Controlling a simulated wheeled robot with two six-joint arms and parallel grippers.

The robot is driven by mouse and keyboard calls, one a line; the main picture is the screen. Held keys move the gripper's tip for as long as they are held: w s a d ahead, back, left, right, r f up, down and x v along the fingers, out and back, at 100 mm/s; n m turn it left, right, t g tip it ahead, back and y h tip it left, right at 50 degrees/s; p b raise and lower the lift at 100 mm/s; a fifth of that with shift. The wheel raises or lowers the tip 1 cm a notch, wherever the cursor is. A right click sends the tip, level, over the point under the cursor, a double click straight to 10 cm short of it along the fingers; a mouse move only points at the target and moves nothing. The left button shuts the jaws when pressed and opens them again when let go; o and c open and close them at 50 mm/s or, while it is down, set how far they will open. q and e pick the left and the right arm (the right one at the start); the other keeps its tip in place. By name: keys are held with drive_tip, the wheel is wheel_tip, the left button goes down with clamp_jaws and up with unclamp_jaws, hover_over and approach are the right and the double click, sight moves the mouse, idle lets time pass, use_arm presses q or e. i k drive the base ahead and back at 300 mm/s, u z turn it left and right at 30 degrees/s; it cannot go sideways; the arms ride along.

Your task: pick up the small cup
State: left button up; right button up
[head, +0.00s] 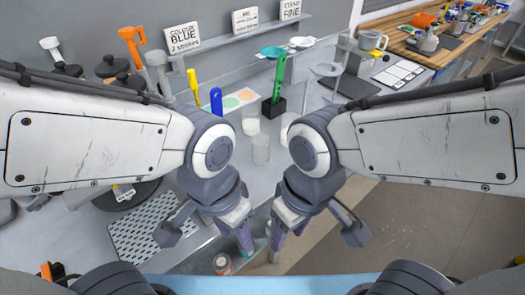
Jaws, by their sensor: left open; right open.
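Several pale, translucent cups stand close together on the grey bench, beyond my grippers. One whitish cup (250,124) is at the back left of the group. A clear cup (261,150) stands in front of it, between my two wrists. Another cup (289,124) is partly hidden by my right arm. I cannot tell for certain which is the small cup. My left gripper (207,232) is open and empty over the front of the bench. My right gripper (316,230) is open and empty near the bench's front edge. Neither touches a cup.
A black holder (273,107) with a green tool (279,78) stands behind the cups. A board with coloured circles (238,99) lies to their left. A perforated mat (142,222) lies front left. A clear stand (327,75) is back right. Bare floor lies right of the bench.

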sight(260, 142)
drive_tip(key=z, duration=0.5)
drive_tip(key=k, duration=0.65)
drive_tip(key=z, duration=0.9)
drive_tip(key=k, duration=0.6)
drive_tip(key=z, duration=0.3)
drive_tip(key=i, duration=1.5)
drive_tip(key=u, duration=1.5)
drive_tip(key=i, duration=1.1)
drive_tip(key=u, duration=0.95)
